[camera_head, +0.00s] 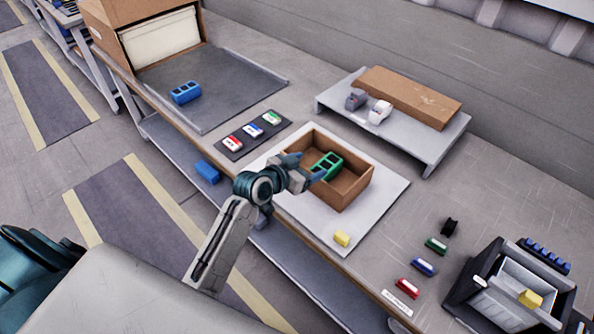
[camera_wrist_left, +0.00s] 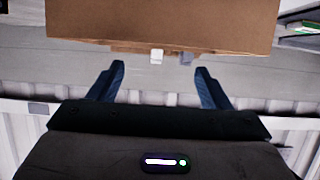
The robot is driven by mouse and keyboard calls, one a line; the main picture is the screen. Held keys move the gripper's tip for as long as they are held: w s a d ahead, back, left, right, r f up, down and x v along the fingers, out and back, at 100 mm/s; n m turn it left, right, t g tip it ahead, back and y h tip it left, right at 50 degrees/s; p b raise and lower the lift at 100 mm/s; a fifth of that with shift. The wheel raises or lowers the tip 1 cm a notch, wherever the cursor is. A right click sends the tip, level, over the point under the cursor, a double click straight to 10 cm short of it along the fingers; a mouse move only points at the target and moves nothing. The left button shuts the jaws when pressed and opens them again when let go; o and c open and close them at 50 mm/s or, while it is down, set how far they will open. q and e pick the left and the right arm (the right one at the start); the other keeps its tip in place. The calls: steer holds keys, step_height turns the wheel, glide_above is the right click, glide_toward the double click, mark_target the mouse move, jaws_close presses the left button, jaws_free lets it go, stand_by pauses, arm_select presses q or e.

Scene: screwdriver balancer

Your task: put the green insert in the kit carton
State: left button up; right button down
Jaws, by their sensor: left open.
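The green insert (camera_head: 330,161), a block with square openings, shows inside the open brown kit carton (camera_head: 352,190). Whether it rests flat on the carton's floor is hard to tell. My left gripper (camera_head: 308,167) is open at the carton's left side, its blue fingers over the near-left wall and close to the insert. The insert does not show between the fingers in the left wrist view (camera_wrist_left: 158,88). A brown cardboard surface fills the top of that view; I cannot tell which box it is. My right gripper is not in view.
The carton stands on a white mat (camera_head: 388,183) with a yellow block (camera_head: 342,239). Left are a dark strip (camera_head: 233,144) with coloured cards and a grey tray with a blue insert (camera_head: 186,92). A raised shelf (camera_head: 437,143) stands behind. Small coloured parts and a dark bin (camera_head: 483,269) lie right.

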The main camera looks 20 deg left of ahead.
arm_select(q)
steer(key=shift+v, duration=2.2)
steer(key=s+a+f+n+g+y, duration=0.1)
steer(key=s+f+g+y, duration=0.15)
steer(key=s, duration=0.75)
steer(key=s+a+f+n+g+y, duration=0.1)
steer(key=s+a+f+g, duration=0.2)
steer(key=s, duration=0.6)
steer(key=s+f+n+g+y, duration=0.1)
steer(key=s+f+g+y, duration=0.2)
steer(key=s, duration=0.7)
step_height(320, 180, down, 29)
steer(key=a+g, duration=0.2)
steer(key=a, duration=0.1)
steer(key=s+a+f+g+h, duration=0.1)
steer(key=s+f, duration=1.7)
steer(key=f, duration=0.1)
steer(key=shift+f+n, duration=0.3)
